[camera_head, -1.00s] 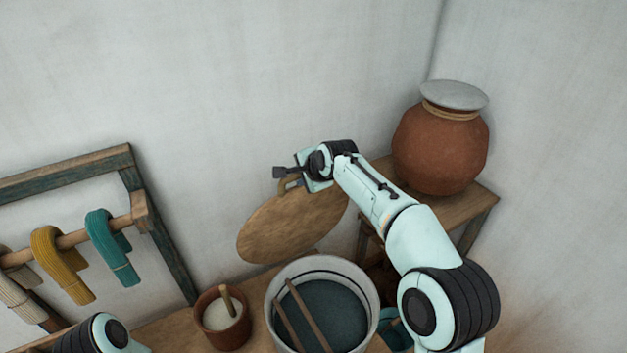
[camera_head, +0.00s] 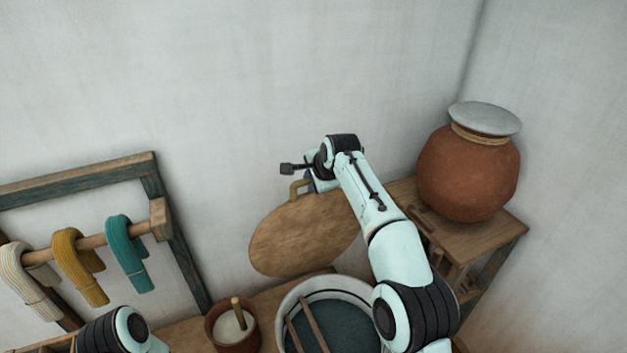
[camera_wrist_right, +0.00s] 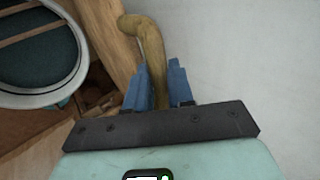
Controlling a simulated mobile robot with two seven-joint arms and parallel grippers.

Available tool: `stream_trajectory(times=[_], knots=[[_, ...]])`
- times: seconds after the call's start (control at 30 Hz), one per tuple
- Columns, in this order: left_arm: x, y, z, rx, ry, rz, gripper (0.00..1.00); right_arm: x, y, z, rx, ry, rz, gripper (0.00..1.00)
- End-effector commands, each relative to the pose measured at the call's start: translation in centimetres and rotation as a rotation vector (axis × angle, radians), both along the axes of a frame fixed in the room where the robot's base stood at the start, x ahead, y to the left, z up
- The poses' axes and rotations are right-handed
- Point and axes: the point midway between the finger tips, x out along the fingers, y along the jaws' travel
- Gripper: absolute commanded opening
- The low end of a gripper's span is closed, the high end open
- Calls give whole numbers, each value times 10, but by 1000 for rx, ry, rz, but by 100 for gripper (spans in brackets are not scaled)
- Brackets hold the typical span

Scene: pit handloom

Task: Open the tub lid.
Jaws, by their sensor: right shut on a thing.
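The tub (camera_head: 290,298) is a pale round tub at the bottom middle of the head view. It stands uncovered, with dark blue-grey liquid and two sticks inside. Its rim (camera_wrist_right: 50,97) also shows at the upper left of the right wrist view. The tub lid (camera_head: 300,237) is a round wooden disc, held tilted above and behind the tub, clear of it. My right gripper (camera_head: 304,186) is shut on the lid's curved handle (camera_head: 294,190). In the wrist view the handle (camera_wrist_right: 152,45) runs between the blue fingers. Only my left arm shows at the bottom left; its gripper is out of view.
A clay pot (camera_head: 468,172) with a grey cover stands on a wooden stand (camera_head: 480,238) at the right. A small brown pot (camera_head: 232,338) with a stick is left of the tub. A rack with yarn hanks (camera_head: 130,255) stands at the left. The wall is behind.

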Motion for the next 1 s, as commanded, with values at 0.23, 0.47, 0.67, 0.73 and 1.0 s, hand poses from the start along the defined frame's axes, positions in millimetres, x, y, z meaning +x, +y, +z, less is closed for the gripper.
stream_trajectory(times=[0.23, 0.47, 0.67, 0.73, 1.0], knots=[[-1, 0, -1, 1, 1, 0, 43, -1, -2, -14, -14, 28, 0, 43], [-1, 0, -1, 0, 1, 0, 43, -1, -1, -12, -11, 25, 1, 43], [-4, 0, -3, 1, 5, 0, 43, -11, -4, 3, -9, 18, 1, 43], [-7, 0, -5, 0, 8, 0, 43, -20, -7, 15, -8, 15, 1, 43], [-10, 0, -8, 0, 11, 0, 43, -56, -20, 66, -6, 11, 1, 43]])
